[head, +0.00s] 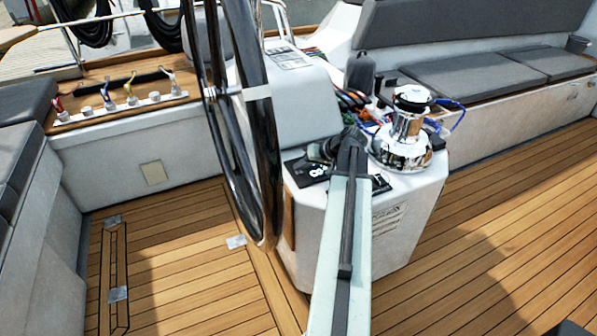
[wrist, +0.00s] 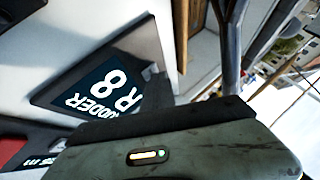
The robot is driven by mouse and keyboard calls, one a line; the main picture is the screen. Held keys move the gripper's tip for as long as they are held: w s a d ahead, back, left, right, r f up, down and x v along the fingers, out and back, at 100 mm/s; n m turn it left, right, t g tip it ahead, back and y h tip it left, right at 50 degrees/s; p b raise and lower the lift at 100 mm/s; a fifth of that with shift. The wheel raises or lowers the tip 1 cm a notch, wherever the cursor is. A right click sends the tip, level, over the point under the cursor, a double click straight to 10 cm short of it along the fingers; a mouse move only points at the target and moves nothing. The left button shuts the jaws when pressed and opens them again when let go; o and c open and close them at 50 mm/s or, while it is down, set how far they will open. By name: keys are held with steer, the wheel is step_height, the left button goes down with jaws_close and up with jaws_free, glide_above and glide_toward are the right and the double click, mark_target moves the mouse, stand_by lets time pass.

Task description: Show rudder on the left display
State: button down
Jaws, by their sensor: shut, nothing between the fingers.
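The left display (head: 306,169) is a dark screen on the white console beside the steering wheel, partly covered by my arm in the head view. My gripper (head: 322,151) is shut and empty, over the display's upper right part in the head view. I cannot tell whether it touches the panel. Part of a second display (head: 380,184) shows to the right of my arm.
The black steering wheel (head: 262,125) stands close to the left of the console. A chrome winch (head: 406,130) with coiled ropes stands to the right. Cushioned benches (head: 480,78) line the cockpit, and the teak floor (head: 500,240) is clear at right.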

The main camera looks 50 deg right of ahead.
mark_target(301, 172)
stand_by(0.3)
steer(key=shift+r+p, duration=0.85)
steer(key=shift+p, duration=0.05)
step_height(301, 172, up, 5)
steer(key=p, duration=0.5)
steer(key=shift+r, duration=0.1)
stand_by(0.4)
